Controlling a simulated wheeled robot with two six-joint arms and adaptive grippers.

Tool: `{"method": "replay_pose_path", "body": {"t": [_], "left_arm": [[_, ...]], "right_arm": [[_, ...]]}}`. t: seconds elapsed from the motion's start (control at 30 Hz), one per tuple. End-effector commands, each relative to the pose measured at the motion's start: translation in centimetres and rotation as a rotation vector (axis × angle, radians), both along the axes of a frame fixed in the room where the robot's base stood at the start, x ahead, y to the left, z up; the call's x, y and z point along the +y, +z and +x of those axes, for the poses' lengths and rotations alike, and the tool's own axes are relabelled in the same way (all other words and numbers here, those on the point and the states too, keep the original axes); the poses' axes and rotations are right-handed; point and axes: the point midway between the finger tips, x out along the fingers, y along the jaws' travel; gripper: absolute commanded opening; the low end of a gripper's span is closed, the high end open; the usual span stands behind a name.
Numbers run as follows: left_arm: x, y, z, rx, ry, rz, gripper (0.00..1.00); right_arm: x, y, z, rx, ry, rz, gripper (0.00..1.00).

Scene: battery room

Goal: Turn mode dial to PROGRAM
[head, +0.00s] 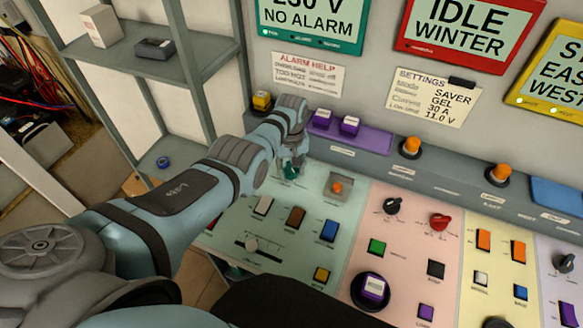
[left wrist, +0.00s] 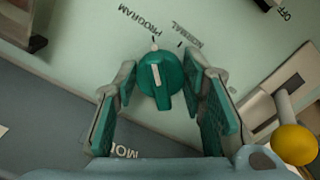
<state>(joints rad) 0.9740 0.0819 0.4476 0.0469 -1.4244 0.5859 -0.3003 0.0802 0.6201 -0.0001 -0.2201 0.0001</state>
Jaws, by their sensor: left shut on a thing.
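The mode dial (left wrist: 160,78) is a round teal knob with a white mark, on the pale green panel. In the left wrist view its white mark points at the tick by the PROGRAM label (left wrist: 138,20), left of the NORMAL label (left wrist: 187,34). My left gripper (left wrist: 160,82) is shut on the dial, one finger on each side. In the head view the left gripper (head: 292,163) reaches down to the panel's upper left, and the dial (head: 291,173) is mostly hidden by it. My right gripper is not in view.
An orange-tipped lever (head: 337,187) stands just right of the dial; its knob also shows in the left wrist view (left wrist: 295,143). Several coloured switches, including a blue one (head: 330,230), lie below. A ledge (head: 375,160) with purple buttons (head: 349,126) runs behind.

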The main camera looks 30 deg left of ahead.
Motion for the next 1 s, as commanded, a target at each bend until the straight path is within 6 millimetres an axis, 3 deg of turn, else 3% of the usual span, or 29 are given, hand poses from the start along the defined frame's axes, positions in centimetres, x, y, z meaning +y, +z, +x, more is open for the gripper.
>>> {"method": "replay_pose_path", "body": {"t": [0.3,0.33,0.43,0.77,0.87,1.0], "left_arm": [[0.1,0.1,0.1,-0.005,0.003,0.002,0.10],[0.1,0.1,0.1,-0.005,0.003,0.002,0.42],[0.1,0.1,0.1,-0.004,0.002,0.002,0.58],[0.0,0.2,0.1,-0.003,0.001,0.001,0.58],[0.0,1.0,0.2,-0.004,0.001,0.001,0.58],[0.1,3.8,0.2,-0.009,0.001,0.002,0.58]], "right_arm": [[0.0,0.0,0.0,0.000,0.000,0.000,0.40],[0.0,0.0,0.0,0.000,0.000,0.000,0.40],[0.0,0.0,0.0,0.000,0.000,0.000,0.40],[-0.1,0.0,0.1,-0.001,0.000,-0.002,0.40],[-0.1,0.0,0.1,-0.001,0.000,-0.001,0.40],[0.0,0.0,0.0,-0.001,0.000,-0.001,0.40]]}}
